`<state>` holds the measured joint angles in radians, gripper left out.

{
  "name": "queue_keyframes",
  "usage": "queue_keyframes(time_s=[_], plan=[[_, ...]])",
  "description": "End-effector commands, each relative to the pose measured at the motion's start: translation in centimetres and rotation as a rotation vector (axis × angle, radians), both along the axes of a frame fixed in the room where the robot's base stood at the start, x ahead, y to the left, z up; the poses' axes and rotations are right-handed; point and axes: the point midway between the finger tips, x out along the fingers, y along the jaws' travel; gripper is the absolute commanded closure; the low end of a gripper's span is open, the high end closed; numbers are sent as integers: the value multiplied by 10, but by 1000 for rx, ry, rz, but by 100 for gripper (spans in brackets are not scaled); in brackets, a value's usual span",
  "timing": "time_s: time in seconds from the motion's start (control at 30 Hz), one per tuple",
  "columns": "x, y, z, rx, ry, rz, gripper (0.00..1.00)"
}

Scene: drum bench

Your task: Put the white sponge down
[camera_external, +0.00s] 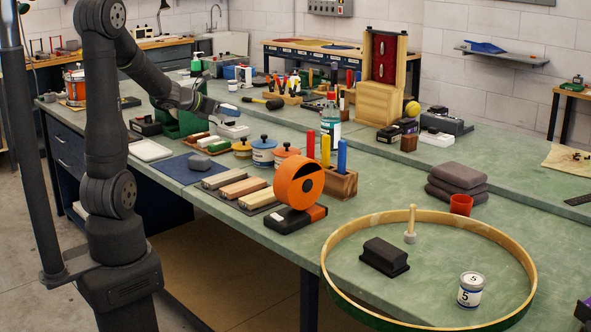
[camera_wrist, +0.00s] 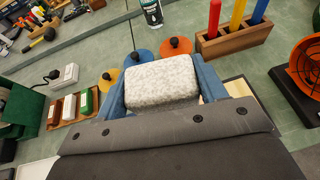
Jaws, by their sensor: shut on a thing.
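The white sponge (camera_wrist: 162,80), a pale speckled block with rounded corners, sits between the blue fingers of my gripper (camera_wrist: 162,88) in the wrist view. The fingers press on its left and right sides. In the outside view my gripper (camera_external: 224,110) is above the far-left part of the green bench (camera_external: 395,185), clear of the bench top. The sponge is too small and covered there to make out well.
Near the gripper are a small tray of coloured blocks (camera_wrist: 70,107), lidded pots (camera_external: 263,152) and a white box (camera_wrist: 64,77). A blue mat (camera_external: 180,172) with a grey lump and a white tray (camera_external: 150,151) lie at the left. A large hoop (camera_external: 527,262) is front right.

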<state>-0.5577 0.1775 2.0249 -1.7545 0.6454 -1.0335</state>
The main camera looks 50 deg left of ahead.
Motion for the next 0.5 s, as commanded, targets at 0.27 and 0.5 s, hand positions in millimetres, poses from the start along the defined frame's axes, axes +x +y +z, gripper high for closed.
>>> queue_keyframes(time_s=[0.27, 0.5], plan=[[66, -86, 2, 0, 0, -167, 60], [109, -177, 4, 0, 0, -304, 60]])
